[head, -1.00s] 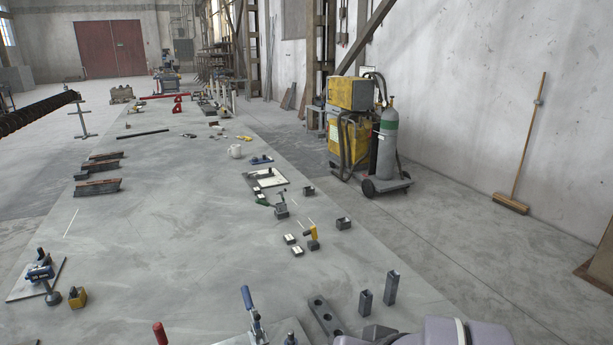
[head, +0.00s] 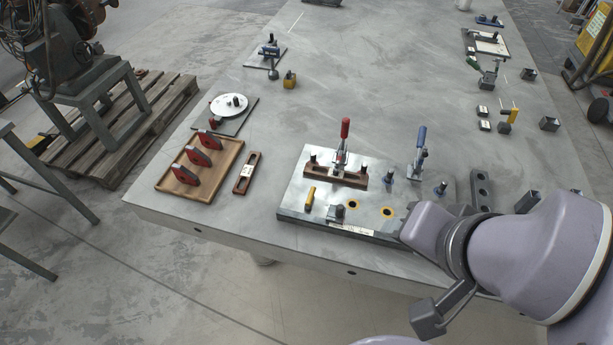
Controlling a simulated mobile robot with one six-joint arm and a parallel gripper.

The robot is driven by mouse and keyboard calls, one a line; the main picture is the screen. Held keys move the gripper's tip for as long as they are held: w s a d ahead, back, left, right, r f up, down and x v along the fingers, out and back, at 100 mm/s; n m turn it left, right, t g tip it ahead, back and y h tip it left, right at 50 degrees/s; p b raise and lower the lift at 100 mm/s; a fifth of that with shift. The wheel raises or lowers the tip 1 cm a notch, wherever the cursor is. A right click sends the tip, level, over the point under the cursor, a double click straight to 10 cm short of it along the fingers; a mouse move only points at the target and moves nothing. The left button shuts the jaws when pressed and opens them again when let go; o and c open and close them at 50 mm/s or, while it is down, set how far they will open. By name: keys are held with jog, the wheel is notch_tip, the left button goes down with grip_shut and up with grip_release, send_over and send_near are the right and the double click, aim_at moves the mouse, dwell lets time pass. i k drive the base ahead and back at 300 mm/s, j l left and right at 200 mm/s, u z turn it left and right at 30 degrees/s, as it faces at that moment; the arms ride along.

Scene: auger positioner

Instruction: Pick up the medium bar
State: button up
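Several bar-like pieces show in the head view, and I cannot tell which is the medium bar. A reddish-brown slotted bar (head: 247,173) lies flat on the table, right of the wooden tray. A similar brown bar (head: 350,178) sits on the steel fixture plate (head: 300,192), by a red-handled clamp (head: 344,138). A dark grey bar with holes (head: 482,190) lies right of the plate. My lilac arm comes in from the right. Its wrist end (head: 428,226) is over the plate's front right corner. The fingers cannot be made out, and nothing is seen held.
A wooden tray (head: 165,183) holds three red-and-dark pieces at the table's left front. Behind it is a plate with a white disc (head: 228,105). The middle of the table is clear.

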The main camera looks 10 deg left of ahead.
aim_at(247, 171)
jog(key=i+j, duration=0.15)
jog(key=j, duration=0.3)
jog(key=i+j+z, duration=0.1)
jog(key=j, duration=0.3)
jog(key=i+j, duration=0.15)
jog(key=j, duration=0.3)
jog(key=i+j, duration=0.15)
jog(key=j, duration=0.3)
jog(key=z, duration=0.05)
